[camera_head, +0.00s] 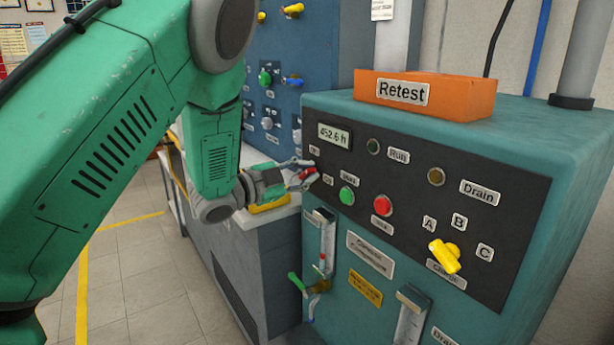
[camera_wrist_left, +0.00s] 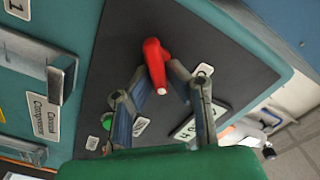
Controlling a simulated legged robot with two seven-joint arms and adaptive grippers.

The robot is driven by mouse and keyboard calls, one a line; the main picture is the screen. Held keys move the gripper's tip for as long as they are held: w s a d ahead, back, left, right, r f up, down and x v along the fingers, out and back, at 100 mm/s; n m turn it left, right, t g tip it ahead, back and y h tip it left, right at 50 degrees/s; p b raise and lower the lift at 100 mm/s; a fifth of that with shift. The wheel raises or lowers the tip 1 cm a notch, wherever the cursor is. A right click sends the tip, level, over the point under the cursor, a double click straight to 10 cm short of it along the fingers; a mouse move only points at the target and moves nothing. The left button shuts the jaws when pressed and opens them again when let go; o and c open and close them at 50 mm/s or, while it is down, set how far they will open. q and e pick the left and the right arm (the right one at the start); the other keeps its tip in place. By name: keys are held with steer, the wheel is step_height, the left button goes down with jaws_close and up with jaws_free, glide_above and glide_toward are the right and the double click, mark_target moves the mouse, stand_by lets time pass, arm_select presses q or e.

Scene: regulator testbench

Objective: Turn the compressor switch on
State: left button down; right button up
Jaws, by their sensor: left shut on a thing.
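The compressor switch is a red rotary knob (camera_wrist_left: 155,62) on the dark control panel (camera_head: 400,180) of the teal compressor cabinet. In the head view the red knob (camera_head: 304,173) shows only partly, at the panel's left edge. My left gripper (camera_head: 301,171) reaches it from the left. In the left wrist view, the fingertips of my left gripper (camera_wrist_left: 162,82) are shut on the red knob, one on each side. The small labels by the knob are too small or too covered to read, so its setting is unclear. My right gripper is not in view.
An hour display (camera_head: 334,136), a green button (camera_head: 347,195), a red button (camera_head: 382,205) and a yellow selector (camera_head: 444,256) are on the same panel. An orange Retest box (camera_head: 424,94) lies on the cabinet. A grey bench (camera_head: 262,250) stands left of it.

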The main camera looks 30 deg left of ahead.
arm_select(q)
steer(key=m+b, duration=0.1)
steer(key=m, duration=0.1)
steer(key=f+m, duration=0.1)
steer(key=shift+s+d+m+b, duration=0.1)
steer(key=shift+m+b, duration=0.25)
steer(key=shift+m, duration=0.05)
steer(key=shift+f+m+b, duration=0.15)
steer(key=shift+m+b, duration=0.45)
steer(key=shift+m, duration=0.4)
steer(key=shift+f+m+b, duration=0.1)
steer(key=shift+m+b, duration=0.45)
steer(key=shift+m, duration=0.45)
steer(key=shift+d, duration=0.1)
steer(key=c, duration=1.7)
jaws_free()
steer(key=shift+o, duration=0.6)
steer(key=shift+r, duration=0.1)
steer(key=shift+s+a, duration=0.25)
steer(key=v, duration=1.1)
